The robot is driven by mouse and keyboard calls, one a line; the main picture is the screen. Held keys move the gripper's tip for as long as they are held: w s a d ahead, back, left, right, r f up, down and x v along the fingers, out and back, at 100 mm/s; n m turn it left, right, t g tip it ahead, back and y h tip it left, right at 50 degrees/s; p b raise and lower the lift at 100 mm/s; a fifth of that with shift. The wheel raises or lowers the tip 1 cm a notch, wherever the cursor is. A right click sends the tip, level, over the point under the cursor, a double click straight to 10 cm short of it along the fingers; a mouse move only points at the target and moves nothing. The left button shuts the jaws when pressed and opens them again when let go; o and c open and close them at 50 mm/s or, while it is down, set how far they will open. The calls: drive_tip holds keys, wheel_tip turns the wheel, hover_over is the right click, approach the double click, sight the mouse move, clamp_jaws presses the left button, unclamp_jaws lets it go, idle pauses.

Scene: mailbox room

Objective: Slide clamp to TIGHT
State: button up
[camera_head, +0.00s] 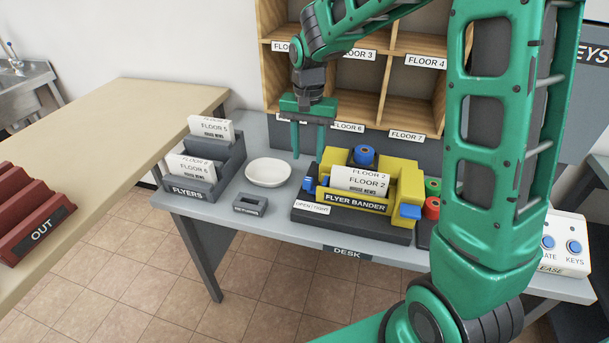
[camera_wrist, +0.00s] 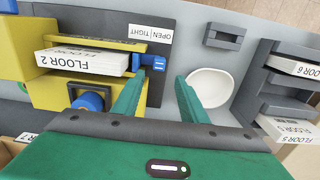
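The yellow flyer bander (camera_head: 355,205) stands on its dark base on the desk, with flyers marked FLOOR 2 (camera_head: 360,182) in it. The blue clamp slider (camera_head: 309,184) is at its left side, by the OPEN/TIGHT label (camera_head: 312,207). In the wrist view the blue clamp slider (camera_wrist: 150,62) sticks out from the bander beside the OPEN/TIGHT label (camera_wrist: 150,33). I cannot tell its exact setting. My gripper (camera_head: 308,152) is open and empty, above the desk behind the slider. In the wrist view its fingers (camera_wrist: 157,88) are spread, with the slider beyond the left finger's tip.
A white bowl (camera_head: 268,172) and a small grey holder (camera_head: 250,205) lie left of the bander. The FLYERS rack (camera_head: 190,192) stands farther left. A blue knob (camera_head: 364,155) rises at the bander's back. Wooden pigeonholes (camera_head: 412,90) stand behind the desk.

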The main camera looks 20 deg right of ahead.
sight(308, 178)
wheel_tip(308, 178, down, 8)
drive_tip(key=shift+f, duration=0.2)
drive_tip(key=shift+c, duration=0.3)
